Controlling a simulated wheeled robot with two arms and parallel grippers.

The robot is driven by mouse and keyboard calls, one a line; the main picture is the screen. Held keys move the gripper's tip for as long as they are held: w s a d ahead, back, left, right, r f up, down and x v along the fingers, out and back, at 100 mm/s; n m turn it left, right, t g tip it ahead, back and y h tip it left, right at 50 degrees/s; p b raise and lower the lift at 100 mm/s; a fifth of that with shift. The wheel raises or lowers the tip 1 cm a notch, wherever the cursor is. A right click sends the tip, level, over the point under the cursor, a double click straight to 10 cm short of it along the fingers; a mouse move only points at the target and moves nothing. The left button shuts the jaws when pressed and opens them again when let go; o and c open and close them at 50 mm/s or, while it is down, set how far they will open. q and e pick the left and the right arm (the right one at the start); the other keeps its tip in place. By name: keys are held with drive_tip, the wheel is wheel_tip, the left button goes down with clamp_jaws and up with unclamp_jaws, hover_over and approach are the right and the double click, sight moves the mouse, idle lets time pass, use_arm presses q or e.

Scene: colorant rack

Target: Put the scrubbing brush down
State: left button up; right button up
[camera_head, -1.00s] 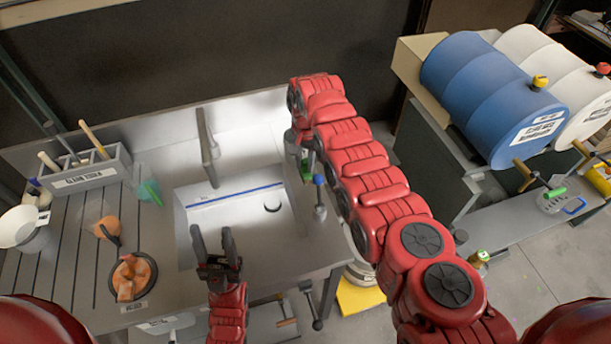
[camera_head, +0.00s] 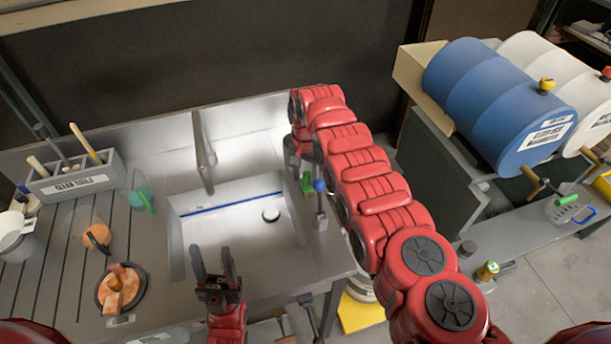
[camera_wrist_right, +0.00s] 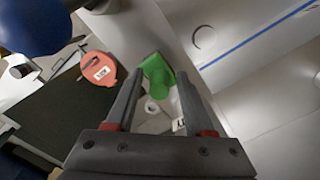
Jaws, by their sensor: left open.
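The green scrubbing brush (camera_wrist_right: 156,72) is between the tips of my right gripper (camera_wrist_right: 160,76), spanning the gap between the fingers. In the head view, the brush (camera_head: 307,183) is a small green patch below my right wrist, by the right rim of the sink (camera_head: 237,240). My arm hides part of it. I cannot tell whether its underside touches the deck. My left gripper (camera_head: 214,265) is open and empty, over the front edge of the sink.
A labelled grey tool box (camera_head: 75,182), a teal cup (camera_head: 139,198) and a dish of orange pieces (camera_head: 121,289) occupy the left counter. Blue (camera_head: 500,105) and white drums lie at right.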

drive_tip(key=shift+r, duration=0.15)
wheel_tip(320, 180, up, 7)
drive_tip(key=p, duration=0.5)
drive_tip(key=shift+d, duration=0.1)
wheel_tip(320, 180, up, 5)
drive_tip(key=shift+w+r+p, duration=0.1)
drive_tip(key=shift+p, duration=0.3)
